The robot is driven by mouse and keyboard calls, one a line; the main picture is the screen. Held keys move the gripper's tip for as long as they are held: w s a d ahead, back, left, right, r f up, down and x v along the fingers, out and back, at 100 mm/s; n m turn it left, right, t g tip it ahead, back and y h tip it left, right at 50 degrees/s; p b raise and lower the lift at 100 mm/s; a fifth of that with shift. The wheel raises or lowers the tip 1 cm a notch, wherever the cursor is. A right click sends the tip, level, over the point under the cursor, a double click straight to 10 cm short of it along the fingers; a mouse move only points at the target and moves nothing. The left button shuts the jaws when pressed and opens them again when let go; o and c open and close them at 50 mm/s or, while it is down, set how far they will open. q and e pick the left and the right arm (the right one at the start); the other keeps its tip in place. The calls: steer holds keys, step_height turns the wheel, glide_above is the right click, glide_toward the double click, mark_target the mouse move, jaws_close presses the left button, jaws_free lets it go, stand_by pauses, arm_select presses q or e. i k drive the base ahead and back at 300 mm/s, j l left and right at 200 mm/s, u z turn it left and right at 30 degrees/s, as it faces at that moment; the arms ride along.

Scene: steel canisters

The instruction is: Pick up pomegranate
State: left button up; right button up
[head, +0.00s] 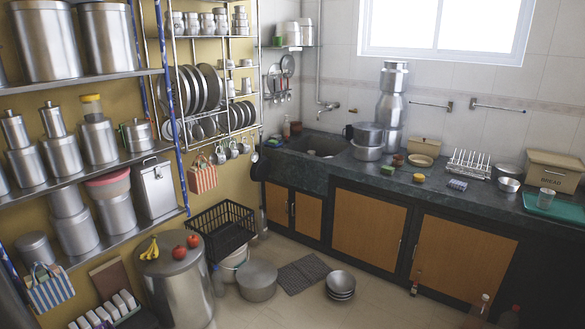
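Two round red fruits sit on the lid of a large steel drum (178,290) at the lower left. The nearer red fruit (179,252) is beside a bunch of yellow bananas (150,248), and the other red fruit (193,241) is just behind it to the right. A small reddish-brown item (398,160) lies on the counter near the pots. Any of these could be the pomegranate; they are too small to tell. Neither of my grippers shows in the head view.
A black crate (222,230) stands behind the drum. A wide steel pot (257,281), a dark mat (303,274) and stacked bowls (341,284) are on the floor. Steel shelves (90,172) with canisters line the left wall. A dark counter (463,205) runs along the back and right.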

mark_target(179, 252)
steer(key=i+u, duration=0.1)
steer(key=i, duration=0.4)
steer(key=i+l+u, duration=0.1)
steer(key=i, duration=0.35)
steer(key=i+l+u, duration=0.1)
steer(key=i, duration=0.4)
steer(key=i+l+u, duration=0.1)
steer(key=i+l, duration=0.2)
steer(key=i, duration=0.15)
